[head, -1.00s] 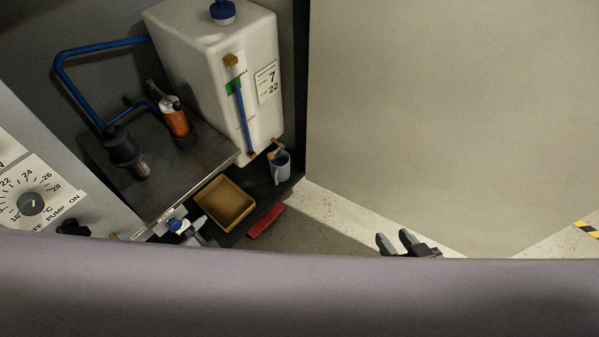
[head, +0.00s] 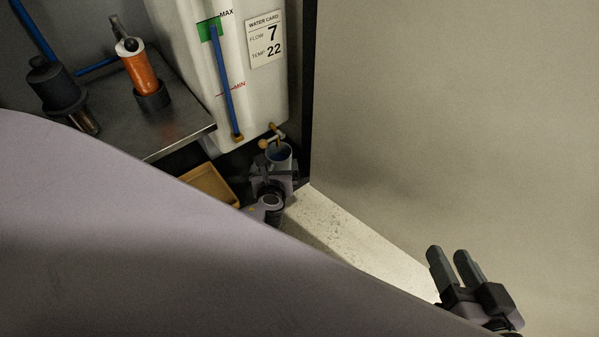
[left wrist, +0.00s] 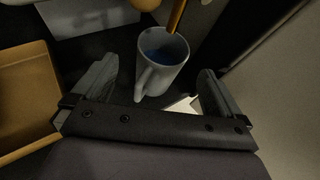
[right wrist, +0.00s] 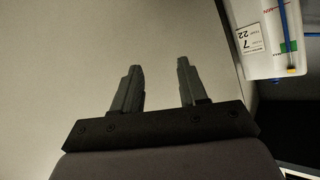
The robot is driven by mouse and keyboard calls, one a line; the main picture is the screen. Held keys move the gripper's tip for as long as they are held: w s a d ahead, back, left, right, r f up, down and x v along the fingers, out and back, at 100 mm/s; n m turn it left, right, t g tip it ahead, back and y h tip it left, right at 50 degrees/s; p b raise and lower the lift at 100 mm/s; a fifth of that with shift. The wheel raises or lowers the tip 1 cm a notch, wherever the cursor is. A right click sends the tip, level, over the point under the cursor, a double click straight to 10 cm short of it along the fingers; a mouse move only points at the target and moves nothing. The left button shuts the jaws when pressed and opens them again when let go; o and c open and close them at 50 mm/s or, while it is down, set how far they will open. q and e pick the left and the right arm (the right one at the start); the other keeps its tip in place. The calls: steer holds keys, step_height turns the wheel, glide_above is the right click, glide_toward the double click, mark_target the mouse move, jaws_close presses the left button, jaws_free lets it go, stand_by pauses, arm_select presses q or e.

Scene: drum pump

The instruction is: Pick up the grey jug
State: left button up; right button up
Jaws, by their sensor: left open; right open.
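The grey jug (head: 279,153) stands under the tap of the white tank, upright, with blue showing inside. In the left wrist view the jug (left wrist: 165,62) is ahead of my left gripper, with its handle toward the gripper. My left gripper (left wrist: 157,88) is open, its fingers to either side of the jug's handle side, not closed on it. In the head view my left gripper (head: 272,178) is just in front of the jug and hides its lower part. My right gripper (head: 455,264) is open and empty near the beige wall, far from the jug; it also shows in the right wrist view (right wrist: 158,80).
The white tank (head: 190,60) with its brass tap (head: 272,137) is right behind and above the jug. A yellow-brown tray (head: 212,184) lies left of it. A metal bench (head: 165,118) carries an orange hand pump (head: 139,72). The beige wall (head: 450,120) bounds the right side.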

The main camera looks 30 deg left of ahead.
mark_target(279, 153)
arm_select(q)
steer(key=shift+w+f, duration=0.2)
steer(key=shift+w, duration=0.25)
steer(key=shift+w+a+f+m+b, duration=0.1)
steer(key=shift+w+m+b, duration=0.2)
steer(key=shift+b, duration=0.05)
steer(key=b+x, duration=0.4)
steer(key=x, duration=0.2)
steer(key=shift+w+a, duration=0.1)
steer(key=shift+w, duration=0.1)
arm_select(e)
steer(key=d, duration=0.1)
steer(key=d+n+t, duration=0.1)
steer(key=d+t, duration=0.1)
steer(key=shift+s+n+h, duration=0.3)
steer(key=shift+s+h, duration=0.05)
steer(key=shift+h, duration=0.05)
arm_select(q)
jaws_close()
